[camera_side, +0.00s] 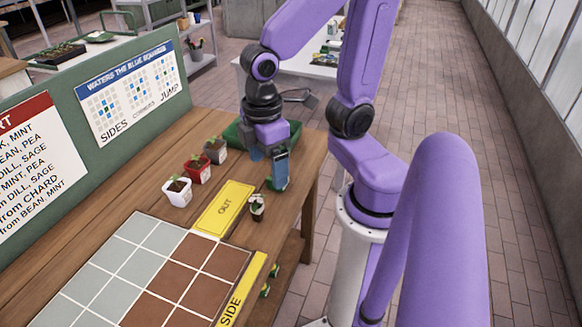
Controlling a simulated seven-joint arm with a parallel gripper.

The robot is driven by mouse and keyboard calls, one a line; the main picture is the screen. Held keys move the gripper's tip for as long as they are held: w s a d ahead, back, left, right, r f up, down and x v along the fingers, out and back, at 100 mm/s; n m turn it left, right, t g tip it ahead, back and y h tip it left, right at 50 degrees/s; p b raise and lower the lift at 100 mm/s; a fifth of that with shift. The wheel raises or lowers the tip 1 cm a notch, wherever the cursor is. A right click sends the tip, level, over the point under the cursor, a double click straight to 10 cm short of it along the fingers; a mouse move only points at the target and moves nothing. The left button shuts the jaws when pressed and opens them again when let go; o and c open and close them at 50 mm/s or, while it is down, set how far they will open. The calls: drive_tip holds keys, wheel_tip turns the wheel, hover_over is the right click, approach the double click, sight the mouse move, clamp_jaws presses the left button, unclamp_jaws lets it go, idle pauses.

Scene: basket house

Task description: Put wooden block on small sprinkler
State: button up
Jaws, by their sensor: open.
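My gripper (268,171) is open, pointing down over the right part of the wooden table, with blue-grey fingers. I see nothing between the fingers. It is in front of a green tray (232,134) and partly hides it. A small dark pot with a pale and green top (257,207) stands just below the gripper in the picture, apart from the fingers. I cannot make out a wooden block or a small sprinkler; either may be hidden behind the gripper or too small to tell.
White, red and grey plant pots (177,192) (200,171) (215,151) stand in a row left of the gripper. A yellow OUT card (224,207) and a tiled grid board (130,270) lie on the table (120,190). A green sign panel (70,110) stands behind.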

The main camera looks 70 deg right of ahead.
drive_tip(key=s, duration=0.1)
drive_tip(key=s+n, duration=0.1)
drive_tip(key=s, duration=0.1)
drive_tip(key=s+a+n, duration=0.1)
drive_tip(key=s, duration=0.1)
drive_tip(key=shift+s+r+y, duration=0.15)
drive_tip(key=shift+r+y, duration=0.15)
drive_tip(key=shift+y, duration=0.1)
